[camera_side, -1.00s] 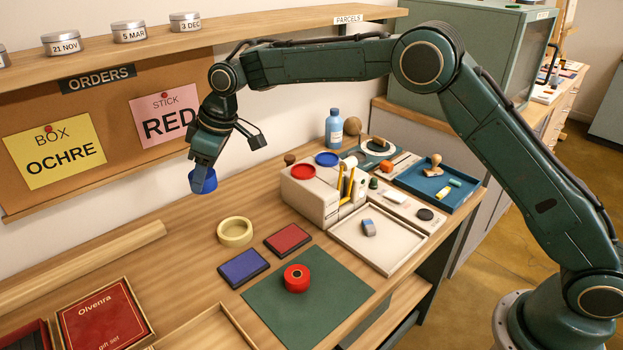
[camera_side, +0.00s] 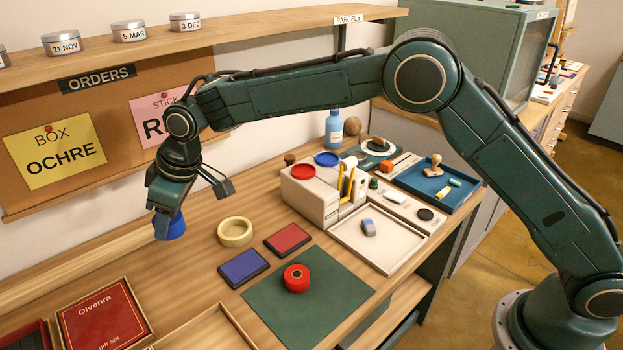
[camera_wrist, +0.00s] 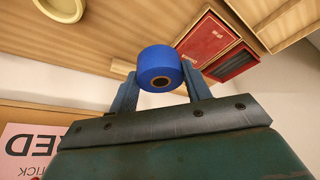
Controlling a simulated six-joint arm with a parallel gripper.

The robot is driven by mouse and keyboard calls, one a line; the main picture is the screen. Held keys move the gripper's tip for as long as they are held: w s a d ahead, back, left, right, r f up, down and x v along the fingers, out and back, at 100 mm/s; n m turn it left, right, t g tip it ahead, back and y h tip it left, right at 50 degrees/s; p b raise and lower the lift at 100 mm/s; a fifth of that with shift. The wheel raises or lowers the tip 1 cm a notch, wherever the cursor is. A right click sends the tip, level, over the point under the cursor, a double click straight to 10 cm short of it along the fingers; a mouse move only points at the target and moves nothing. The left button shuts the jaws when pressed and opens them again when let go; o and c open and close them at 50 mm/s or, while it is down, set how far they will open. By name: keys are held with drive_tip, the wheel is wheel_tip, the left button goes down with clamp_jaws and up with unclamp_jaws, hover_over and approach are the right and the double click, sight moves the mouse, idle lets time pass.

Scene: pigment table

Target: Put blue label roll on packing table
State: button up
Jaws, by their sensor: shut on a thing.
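The blue label roll (camera_side: 175,229) is in my gripper (camera_side: 166,222) at the left of the side view, partly hidden by a finger. In the wrist view the roll (camera_wrist: 160,68) sits between the two fingers of my gripper (camera_wrist: 160,80), with its dark core facing the camera. My gripper is shut on it. The roll appears held above the wooden packing table (camera_side: 185,265), left of the cream tape roll. The exact gap to the table is hard to tell.
A cream tape roll (camera_side: 235,232), a blue pad (camera_side: 243,268), a red pad (camera_side: 288,240) and a red roll (camera_side: 296,278) on a green mat (camera_side: 335,300) lie to the right. An Olvenra gift box (camera_side: 103,325) is front left. Bare wood lies between.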

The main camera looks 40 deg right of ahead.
wheel_tip(320, 180, down, 18)
drive_tip(key=shift+r, duration=0.25)
idle(0.6)
drive_tip(key=shift+f, duration=0.15)
drive_tip(key=o, duration=1)
drive_tip(key=shift+v, duration=6.15)
